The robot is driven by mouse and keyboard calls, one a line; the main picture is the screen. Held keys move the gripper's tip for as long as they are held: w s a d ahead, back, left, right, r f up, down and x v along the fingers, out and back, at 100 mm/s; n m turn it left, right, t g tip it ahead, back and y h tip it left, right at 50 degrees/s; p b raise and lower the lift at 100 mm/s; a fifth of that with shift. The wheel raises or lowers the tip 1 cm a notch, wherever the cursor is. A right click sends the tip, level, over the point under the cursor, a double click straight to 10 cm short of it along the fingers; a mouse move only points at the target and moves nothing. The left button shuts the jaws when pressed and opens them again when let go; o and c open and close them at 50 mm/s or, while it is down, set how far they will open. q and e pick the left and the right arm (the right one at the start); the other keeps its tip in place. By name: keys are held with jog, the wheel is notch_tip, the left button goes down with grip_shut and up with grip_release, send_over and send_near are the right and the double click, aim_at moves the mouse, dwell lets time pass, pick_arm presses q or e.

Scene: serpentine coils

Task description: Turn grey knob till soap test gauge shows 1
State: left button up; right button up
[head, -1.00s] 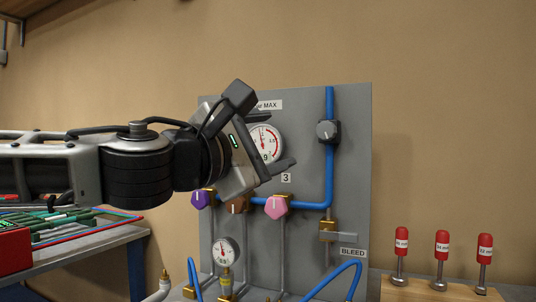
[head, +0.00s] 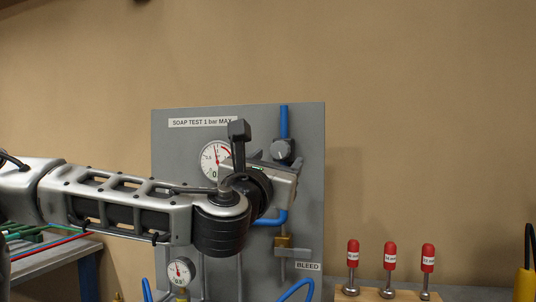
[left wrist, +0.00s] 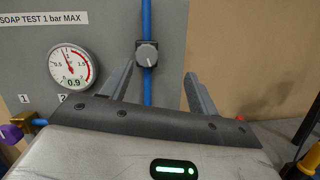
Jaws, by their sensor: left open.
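The grey knob (head: 283,150) sits on the blue vertical pipe on the grey panel; it shows clearly in the left wrist view (left wrist: 147,55). The soap test gauge (head: 213,162) is left of it, partly behind my arm in the head view. In the left wrist view the gauge (left wrist: 70,67) has a red needle close to the 1 mark and a readout of 0.9. My left gripper (left wrist: 158,75) is open and empty, its fingers pointing at the panel. The knob appears between the fingertips, nearer the left one; I see no contact. My right gripper is not in view.
A purple knob (left wrist: 12,133) is at the lower left in the wrist view. A smaller gauge (head: 181,272) is low on the panel. A BLEED label (head: 308,266) marks the lower right. Red-handled tools (head: 389,256) stand in a wooden block to the right.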

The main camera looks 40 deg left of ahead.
aim_at(279, 152)
pick_arm(q)
jog(key=w+a+n, duration=0.1)
jog(key=w+a, duration=0.1)
jog(key=w+a+r+n+y+p, duration=0.1)
jog(key=w+a, duration=0.1)
jog(key=w, duration=0.1)
jog(key=w+a+n+y, duration=0.1)
jog(key=w+a, duration=0.1)
jog(key=shift+w+r+g+p, duration=0.4)
